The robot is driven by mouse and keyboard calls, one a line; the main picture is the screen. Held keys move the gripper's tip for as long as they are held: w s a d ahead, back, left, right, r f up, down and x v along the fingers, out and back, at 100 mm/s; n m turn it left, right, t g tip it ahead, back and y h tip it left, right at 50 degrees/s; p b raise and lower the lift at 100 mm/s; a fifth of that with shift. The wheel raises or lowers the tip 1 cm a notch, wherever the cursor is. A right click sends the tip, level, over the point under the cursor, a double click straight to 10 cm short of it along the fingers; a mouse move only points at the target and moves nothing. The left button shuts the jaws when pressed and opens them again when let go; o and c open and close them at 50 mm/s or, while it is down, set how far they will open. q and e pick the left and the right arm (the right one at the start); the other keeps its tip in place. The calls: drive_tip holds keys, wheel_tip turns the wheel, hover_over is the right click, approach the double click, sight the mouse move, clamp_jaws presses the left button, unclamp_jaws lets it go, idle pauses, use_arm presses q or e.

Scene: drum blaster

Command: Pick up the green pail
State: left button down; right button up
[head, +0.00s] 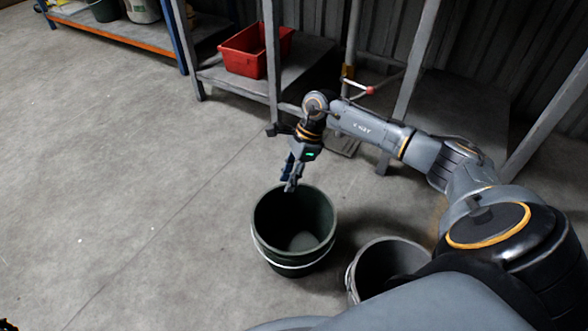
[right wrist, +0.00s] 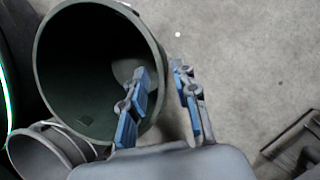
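The green pail (head: 272,232) is a dark green, open, empty-looking bucket standing upright on the floor, with a pale handle hanging low around its side. It also shows in the right wrist view (right wrist: 62,75). My right gripper (head: 291,186) points down above the pail's far rim in the head view. In the right wrist view my right gripper (right wrist: 160,82) is open, with one blue-padded finger over the pail's mouth and the other outside it; the rim appears between them. I cannot tell whether the fingers touch it. My left gripper is not in view.
A grey bucket (head: 383,262) stands right of the green pail, partly hidden by my arm. A red bin (head: 245,52) sits on a low shelf (head: 220,78) behind. A shelf with an orange edge (head: 130,40) stands at the upper left. The floor at left is clear.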

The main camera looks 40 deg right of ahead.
sight(283, 197)
drive_tip(key=shift+b+x, duration=2.45)
drive_tip(key=shift+x, duration=0.25)
drive_tip(key=shift+s+a+r, duration=0.15)
clamp_jaws()
